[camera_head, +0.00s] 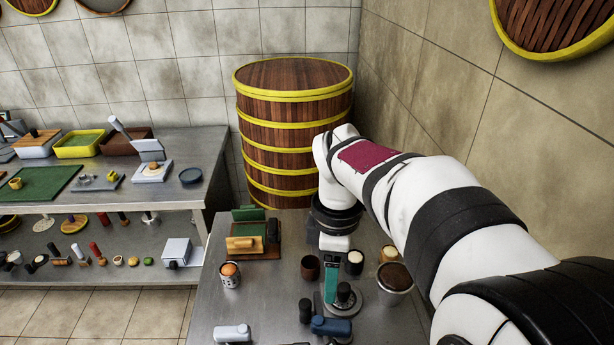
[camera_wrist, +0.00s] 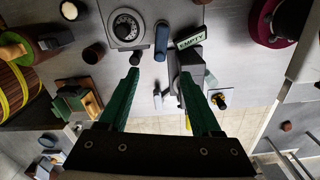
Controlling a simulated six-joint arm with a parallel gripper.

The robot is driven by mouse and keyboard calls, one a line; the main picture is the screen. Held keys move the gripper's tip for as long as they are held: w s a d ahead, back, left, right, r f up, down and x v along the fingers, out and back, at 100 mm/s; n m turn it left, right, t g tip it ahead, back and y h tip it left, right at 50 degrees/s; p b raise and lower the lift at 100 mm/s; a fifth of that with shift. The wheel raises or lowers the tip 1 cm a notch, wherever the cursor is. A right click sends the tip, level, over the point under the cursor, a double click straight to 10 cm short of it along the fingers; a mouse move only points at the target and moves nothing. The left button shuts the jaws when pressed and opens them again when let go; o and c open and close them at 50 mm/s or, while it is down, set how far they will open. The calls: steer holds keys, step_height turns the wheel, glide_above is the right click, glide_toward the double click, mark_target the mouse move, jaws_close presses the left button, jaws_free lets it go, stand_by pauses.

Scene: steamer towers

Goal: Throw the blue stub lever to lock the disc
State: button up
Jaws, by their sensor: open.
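The blue stub lever (camera_head: 331,326) lies near the front of the metal table in the head view. In the wrist view the blue lever (camera_wrist: 161,42) is a short rounded bar beside the dial. The disc (camera_head: 345,297) is a dark round dial on a pale base; in the wrist view the disc (camera_wrist: 126,25) has light markings around its rim. My gripper (camera_wrist: 160,76) is open and empty, with two green fingers. The lever appears just beyond the gap between the fingertips, apart from them. In the head view one finger of my gripper (camera_head: 331,295) shows, overlapping the disc's base.
Around the disc stand a brown cup (camera_head: 310,268), a dark cup with a pale top (camera_head: 355,262) and a bucket (camera_head: 393,281). A grey box with an EMPTY sign (camera_wrist: 194,39) is right of the lever. A tall steamer stack (camera_head: 292,135) stands behind.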

mark_target(328, 323)
step_height(328, 323, down, 15)
steer(key=shift+s+r, duration=0.1)
jaws_close()
stand_by(0.4)
